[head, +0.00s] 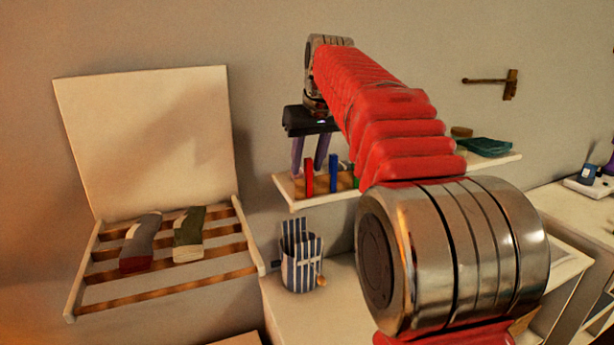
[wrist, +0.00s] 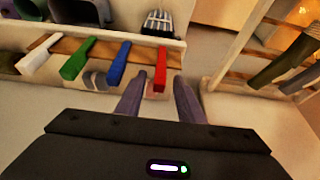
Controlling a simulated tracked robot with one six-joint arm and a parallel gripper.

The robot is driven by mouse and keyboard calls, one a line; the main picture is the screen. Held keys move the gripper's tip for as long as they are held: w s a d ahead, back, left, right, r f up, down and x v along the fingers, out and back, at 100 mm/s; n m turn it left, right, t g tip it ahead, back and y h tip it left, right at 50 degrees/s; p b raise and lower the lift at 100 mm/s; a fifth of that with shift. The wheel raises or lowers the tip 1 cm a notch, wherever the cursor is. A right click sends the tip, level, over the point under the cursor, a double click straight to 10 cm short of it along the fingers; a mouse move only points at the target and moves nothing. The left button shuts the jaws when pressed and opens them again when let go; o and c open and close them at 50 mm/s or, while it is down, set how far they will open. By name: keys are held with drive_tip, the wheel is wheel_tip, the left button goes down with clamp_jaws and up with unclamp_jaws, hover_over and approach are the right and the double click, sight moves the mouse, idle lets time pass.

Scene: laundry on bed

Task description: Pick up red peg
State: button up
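The red peg (head: 308,177) stands upright at the left end of a small wall shelf (head: 293,201). It also shows in the wrist view (wrist: 160,68), near the shelf's end. My gripper (head: 308,170) hangs from above with its two purple fingers pointing down at the peg. In the wrist view my gripper (wrist: 159,80) is open, with one finger on each side of the peg's near end. I see a gap between the peg and each finger; contact is not visible.
A blue peg (head: 333,173) stands beside the red one, then a green peg (wrist: 78,57) and a white peg (wrist: 40,55). A striped holder (head: 301,262) is on the counter below. A slatted rack (head: 165,292) with two rolled cloths is at left.

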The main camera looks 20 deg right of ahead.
sight(306, 173)
drive_tip(key=shift+x, duration=1.9)
drive_tip(key=shift+s, duration=0.1)
drive_tip(key=shift+c, duration=0.3)
clamp_jaws()
